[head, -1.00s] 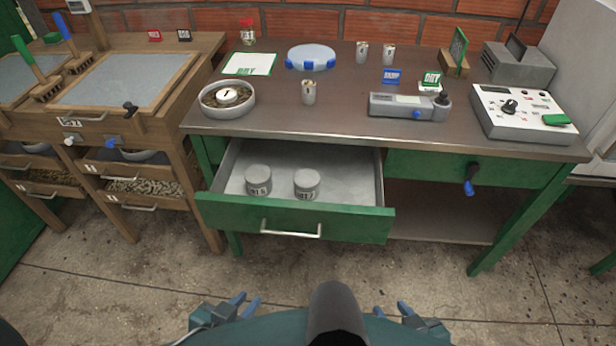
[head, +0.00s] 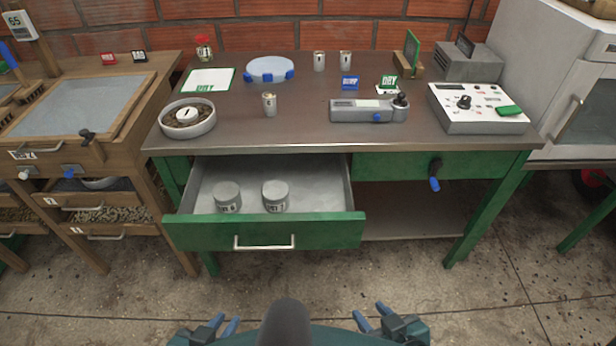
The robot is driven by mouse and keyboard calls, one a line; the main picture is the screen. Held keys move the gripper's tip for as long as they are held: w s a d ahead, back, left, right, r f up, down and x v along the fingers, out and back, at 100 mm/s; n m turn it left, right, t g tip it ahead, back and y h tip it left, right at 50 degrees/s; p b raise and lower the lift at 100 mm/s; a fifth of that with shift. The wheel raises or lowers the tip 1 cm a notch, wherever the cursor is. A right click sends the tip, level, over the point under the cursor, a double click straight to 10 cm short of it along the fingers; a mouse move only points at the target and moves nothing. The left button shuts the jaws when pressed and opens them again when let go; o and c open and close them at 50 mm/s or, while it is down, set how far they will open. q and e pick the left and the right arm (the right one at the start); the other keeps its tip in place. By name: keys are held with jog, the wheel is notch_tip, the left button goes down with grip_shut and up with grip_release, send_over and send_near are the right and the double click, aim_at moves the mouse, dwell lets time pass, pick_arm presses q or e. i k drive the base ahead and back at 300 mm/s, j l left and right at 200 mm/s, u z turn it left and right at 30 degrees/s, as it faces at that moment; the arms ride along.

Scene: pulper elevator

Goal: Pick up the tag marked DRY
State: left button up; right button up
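The green tag marked DRY (head: 389,82) stands on the metal tabletop, right of the middle, behind a grey handheld meter (head: 352,110). A small white card with dark print lies at its foot. A blue tag (head: 349,83) stands to its left; its lettering is hard to read. My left gripper (head: 224,325) and my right gripper (head: 373,315) are low at the bottom of the head view, in front of the table and far from the tag. Both have their blue fingers apart with nothing between them.
An open drawer (head: 263,232) with two grey lidded jars juts toward me. On the table (head: 300,140) are a bowl of beans (head: 187,119), small cups, a blue-footed disc (head: 270,69), a green-edged sheet (head: 208,80) and a white control box (head: 478,108).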

aim_at(388, 82)
jog(key=i+l+z, duration=0.1)
jog(key=l+z, duration=0.25)
jog(key=i+l+z, duration=0.2)
jog(key=z, duration=0.15)
jog(key=i+l+z, duration=0.2)
jog(key=l+z, duration=0.15)
